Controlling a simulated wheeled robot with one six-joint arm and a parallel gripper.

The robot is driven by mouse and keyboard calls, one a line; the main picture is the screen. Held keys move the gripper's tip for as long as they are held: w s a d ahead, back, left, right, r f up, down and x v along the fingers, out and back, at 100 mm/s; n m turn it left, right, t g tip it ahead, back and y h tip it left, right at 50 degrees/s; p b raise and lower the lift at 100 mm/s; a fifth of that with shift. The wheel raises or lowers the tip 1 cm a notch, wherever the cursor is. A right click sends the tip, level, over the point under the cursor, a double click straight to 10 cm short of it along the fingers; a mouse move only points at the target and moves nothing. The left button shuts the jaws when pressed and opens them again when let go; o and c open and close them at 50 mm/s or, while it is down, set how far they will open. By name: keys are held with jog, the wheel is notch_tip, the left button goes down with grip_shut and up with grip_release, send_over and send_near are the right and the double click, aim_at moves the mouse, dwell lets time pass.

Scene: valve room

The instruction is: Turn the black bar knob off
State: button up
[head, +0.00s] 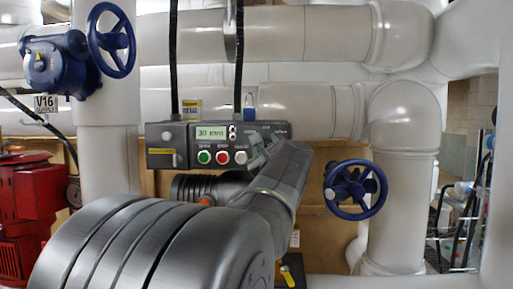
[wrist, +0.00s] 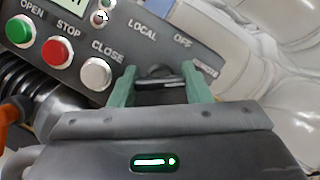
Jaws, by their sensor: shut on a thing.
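The black bar knob (wrist: 160,78) sits on the grey control box (wrist: 185,48), below the LOCAL and OFF labels in the wrist view. My gripper (wrist: 160,87) has its two green fingers on either side of the knob and is shut on it. The fingers hide part of the knob, and I cannot tell which label it points to. In the head view my gripper (head: 262,148) reaches the right end of the control box (head: 180,157), and my arm hides the knob there.
The box carries a lit display (head: 210,132) and green (head: 204,157), red (head: 222,157) and white (head: 241,157) buttons left of my gripper. A blue handwheel (head: 355,189) stands to the right, another (head: 111,40) at upper left. White pipes surround the box. A red machine (head: 28,210) stands at left.

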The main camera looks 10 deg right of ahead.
jog(key=n+y, duration=0.1)
jog(key=n, duration=0.2)
jog(key=n+g+y, duration=0.1)
jog(key=n, duration=0.2)
jog(key=shift+y, duration=0.3)
jog(key=n+g, duration=0.1)
jog(key=n, duration=0.2)
jog(key=n+g, duration=0.1)
jog(key=n, duration=0.2)
jog(key=shift+y+p, duration=0.3)
jog(key=shift+p, duration=0.1)
jog(key=shift+g, duration=0.3)
jog(key=o, duration=1)
jog(key=s+b, duration=0.1)
jog(key=s, duration=0.3)
jog(key=s+d+b, duration=0.1)
jog(key=s, duration=0.4)
jog(key=s+b, duration=0.2)
jog(key=s, duration=0.2)
jog(key=shift+s+d, duration=0.3)
jog(key=shift+s, duration=0.1)
